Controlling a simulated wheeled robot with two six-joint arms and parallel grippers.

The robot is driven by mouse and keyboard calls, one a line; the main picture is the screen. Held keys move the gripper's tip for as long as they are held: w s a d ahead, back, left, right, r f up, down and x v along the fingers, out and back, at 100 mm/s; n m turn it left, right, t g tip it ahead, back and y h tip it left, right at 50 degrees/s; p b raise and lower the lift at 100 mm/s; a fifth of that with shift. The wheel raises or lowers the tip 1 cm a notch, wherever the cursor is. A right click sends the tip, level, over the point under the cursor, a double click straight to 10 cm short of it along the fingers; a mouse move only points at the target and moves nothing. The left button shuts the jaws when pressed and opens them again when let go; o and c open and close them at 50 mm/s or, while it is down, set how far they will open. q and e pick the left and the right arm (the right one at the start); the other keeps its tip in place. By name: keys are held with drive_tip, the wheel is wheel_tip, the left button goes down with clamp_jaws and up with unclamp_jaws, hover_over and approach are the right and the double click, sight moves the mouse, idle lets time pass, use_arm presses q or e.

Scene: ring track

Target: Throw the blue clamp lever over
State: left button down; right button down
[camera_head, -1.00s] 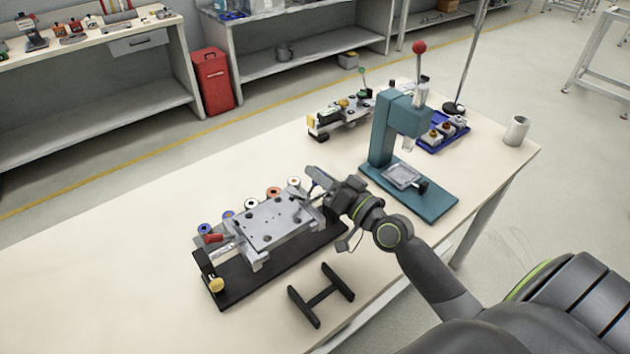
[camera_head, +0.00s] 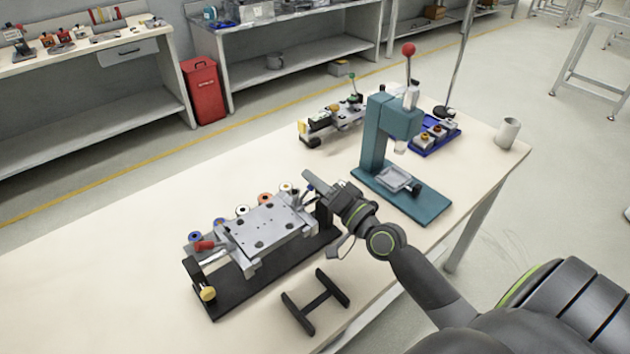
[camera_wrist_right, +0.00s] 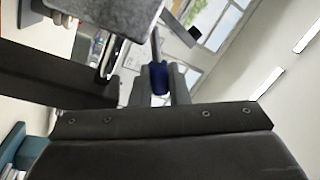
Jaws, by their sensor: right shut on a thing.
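The clamp fixture, a grey plate (camera_head: 268,233) on a black base (camera_head: 222,299), stands on the table. My right gripper (camera_head: 318,186) is at the plate's right end. In the right wrist view, the blue clamp lever (camera_wrist_right: 159,79) shows between the two fingers of my right gripper (camera_wrist_right: 160,84), which are shut on it. In the head view the fingers and arm mostly hide the lever. A red-handled lever (camera_head: 204,246) is at the plate's left end. My left gripper is not in view.
A teal press (camera_head: 376,140) with a red knob stands right of the fixture, close to my right arm. A black H-shaped stand (camera_head: 316,301) lies in front. The table's left part is clear.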

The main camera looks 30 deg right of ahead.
drive_tip(key=c, duration=1.5)
unclamp_jaws()
drive_tip(key=shift+o, duration=0.2)
drive_tip(key=shift+f, duration=0.1)
